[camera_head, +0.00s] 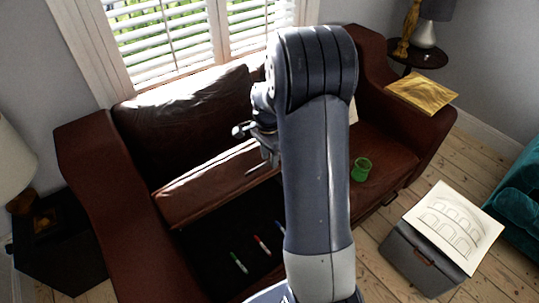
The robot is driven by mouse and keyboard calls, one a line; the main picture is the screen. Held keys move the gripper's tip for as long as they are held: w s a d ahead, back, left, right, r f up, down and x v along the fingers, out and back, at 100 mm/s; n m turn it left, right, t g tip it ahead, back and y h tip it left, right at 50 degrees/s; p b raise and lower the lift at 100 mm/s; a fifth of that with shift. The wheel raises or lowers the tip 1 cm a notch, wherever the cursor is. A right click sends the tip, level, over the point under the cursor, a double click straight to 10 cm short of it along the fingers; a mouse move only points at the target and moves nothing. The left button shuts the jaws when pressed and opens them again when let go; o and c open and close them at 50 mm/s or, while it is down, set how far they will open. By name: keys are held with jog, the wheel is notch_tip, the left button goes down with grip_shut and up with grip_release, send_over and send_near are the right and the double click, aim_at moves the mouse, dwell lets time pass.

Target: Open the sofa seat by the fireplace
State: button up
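A brown leather sofa (92,185) stands under the window. Its left seat (205,190) is raised at the front, and a dark storage space (205,250) shows below it. Several marker pens lie inside, among them a green one (238,263) and a red one (262,245). The right seat (375,145) is down. My gripper (268,158) is at the right end of the raised seat's edge, partly hidden behind my arm. I cannot tell whether its fingers touch the seat or are open or shut. No fireplace is in view.
A green cup (361,169) stands on the right seat. A yellow flat item (422,93) lies on the right armrest. A grey box (415,262) with a drawing (455,225) on top stands on the floor at right, near a teal seat (522,195). A dark side table (60,245) is at left.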

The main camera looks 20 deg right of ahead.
jog(key=shift+c, duration=0.3)
grip_shut()
jog(key=s+d+f+b, duration=0.1)
jog(key=s+f+b, duration=0.3)
jog(key=s+f, duration=0.1)
jog(key=shift+s, duration=0.15)
dwell(0.3)
